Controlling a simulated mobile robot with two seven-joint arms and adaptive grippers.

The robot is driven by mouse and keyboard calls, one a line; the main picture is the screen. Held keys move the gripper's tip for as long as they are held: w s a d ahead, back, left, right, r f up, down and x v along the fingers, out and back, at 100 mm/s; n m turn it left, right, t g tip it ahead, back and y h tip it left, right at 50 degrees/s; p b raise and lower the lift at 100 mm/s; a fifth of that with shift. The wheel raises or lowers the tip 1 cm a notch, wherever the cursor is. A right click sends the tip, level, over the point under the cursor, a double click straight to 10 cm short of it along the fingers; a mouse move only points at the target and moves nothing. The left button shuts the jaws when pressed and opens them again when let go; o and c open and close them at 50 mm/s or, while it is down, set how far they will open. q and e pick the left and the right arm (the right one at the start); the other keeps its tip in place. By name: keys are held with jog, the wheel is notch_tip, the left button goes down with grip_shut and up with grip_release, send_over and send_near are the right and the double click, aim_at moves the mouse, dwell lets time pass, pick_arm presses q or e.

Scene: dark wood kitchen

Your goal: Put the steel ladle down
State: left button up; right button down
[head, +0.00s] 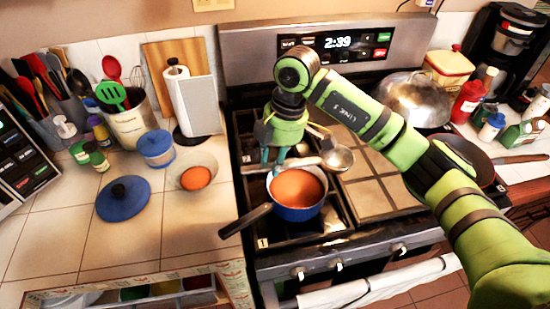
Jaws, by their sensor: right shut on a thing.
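The steel ladle (338,159) shows its round, shiny bowl over the stove, just right of the blue pot (299,214). My right gripper (274,158) points down behind the pot, left of the ladle's bowl, and is shut on the ladle. The part of the ladle between the fingers is mostly hidden by the gripper. I cannot tell whether the ladle touches the stove (381,192). The blue pot holds orange soup, and its dark handle points to the lower left. My left gripper is not in view.
A white bowl (214,166) with orange food, a blue lid (123,199) and a blue-lidded jar (156,148) stand on the left counter. A steel dome (414,97) and a dark pan (466,155) are on the stove's right. The left counter's front has free room.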

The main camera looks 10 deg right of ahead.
jog(key=shift+d+f, duration=0.1)
jog(key=shift+f, duration=0.7)
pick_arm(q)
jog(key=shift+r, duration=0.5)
pick_arm(e)
jog(key=shift+f, duration=0.1)
jog(key=shift+f, duration=0.6)
jog(key=c, duration=0.9)
grip_release()
jog(key=shift+c, duration=0.2)
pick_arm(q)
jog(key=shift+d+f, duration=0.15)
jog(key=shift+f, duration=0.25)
pick_arm(e)
jog(key=shift+r, duration=0.1)
